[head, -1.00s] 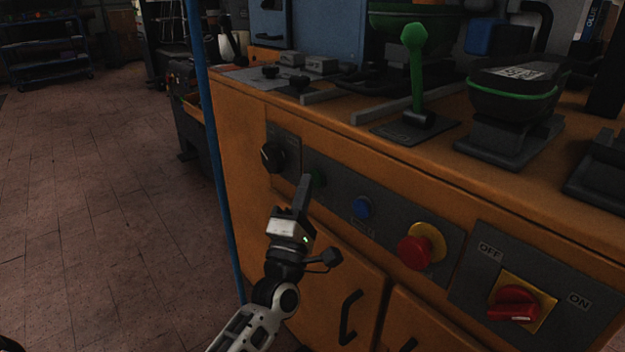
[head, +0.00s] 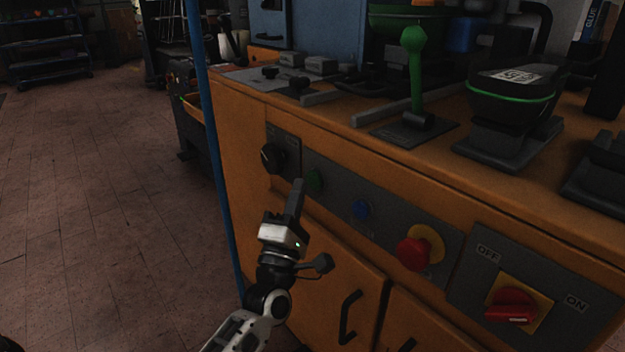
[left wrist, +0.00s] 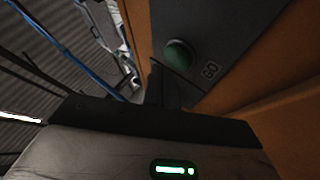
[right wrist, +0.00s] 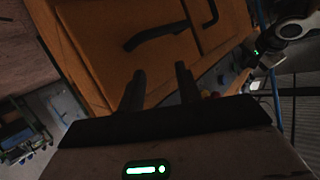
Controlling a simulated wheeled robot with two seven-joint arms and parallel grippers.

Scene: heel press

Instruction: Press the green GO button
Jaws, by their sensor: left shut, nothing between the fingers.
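The green GO button (head: 315,181) sits on the grey strip on the front of the orange machine, between the black knob and the blue button. In the left wrist view the green button (left wrist: 179,53) shows with the label GO beside it. My left gripper (head: 298,184) is shut and empty, its fingertips just left of the button in the head view. Whether the fingertips touch the panel cannot be told. My right gripper (right wrist: 161,78) is open and empty, pointed at the orange cabinet front; it does not show in the head view.
The blue button (head: 362,208), a red mushroom button (head: 414,254) on yellow and a red OFF/ON switch (head: 512,306) lie to the right. A black knob (head: 272,158) is to the left. A blue pole (head: 213,150) stands at the machine's left corner. Black handles (head: 350,316) jut below.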

